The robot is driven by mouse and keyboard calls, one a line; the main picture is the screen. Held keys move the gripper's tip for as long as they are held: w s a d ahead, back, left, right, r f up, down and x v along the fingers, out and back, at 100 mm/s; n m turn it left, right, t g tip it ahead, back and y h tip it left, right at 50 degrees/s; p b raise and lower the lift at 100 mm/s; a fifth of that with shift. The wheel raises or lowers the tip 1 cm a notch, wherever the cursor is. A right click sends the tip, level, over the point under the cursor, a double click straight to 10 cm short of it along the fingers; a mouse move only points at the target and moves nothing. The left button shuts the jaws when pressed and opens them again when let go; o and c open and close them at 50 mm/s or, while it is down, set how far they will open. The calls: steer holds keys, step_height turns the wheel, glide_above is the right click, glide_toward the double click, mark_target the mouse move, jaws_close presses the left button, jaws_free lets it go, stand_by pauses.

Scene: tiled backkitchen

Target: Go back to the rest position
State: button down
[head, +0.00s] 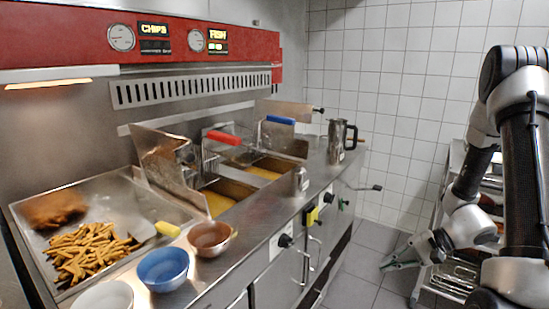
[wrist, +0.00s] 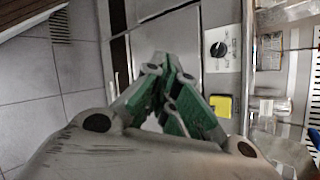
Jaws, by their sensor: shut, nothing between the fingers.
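My gripper (head: 400,265) shows at the lower right of the head view, held low over the floor in front of the fryer counter. Its fingers are together with nothing between them. In the wrist view my gripper (wrist: 165,75) fills the middle, its green-padded fingers meeting at the tips. My arm is folded at the right of the head view, apart from the counter.
The fryer counter (head: 262,238) runs along the left, with a tray of fries (head: 85,250), a blue bowl (head: 163,268), a copper bowl (head: 210,238) and a metal jug (head: 338,142). A metal rack (head: 452,270) stands behind my arm. Grey floor (head: 372,262) lies between.

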steer(key=s+d+r+n+t+h, duration=0.1)
steer(key=s+r+n+h, duration=0.3)
steer(key=s+r, duration=0.4)
steer(key=s+d+r+n+t+h, duration=0.2)
steer(key=s+d+r+n+h, duration=0.2)
steer(key=r, duration=1.5)
steer(key=s+n+h, duration=0.1)
steer(key=s+h, duration=0.2)
steer(key=s, duration=0.1)
steer(key=shift+s+r, duration=0.15)
steer(key=shift+r, duration=0.1)
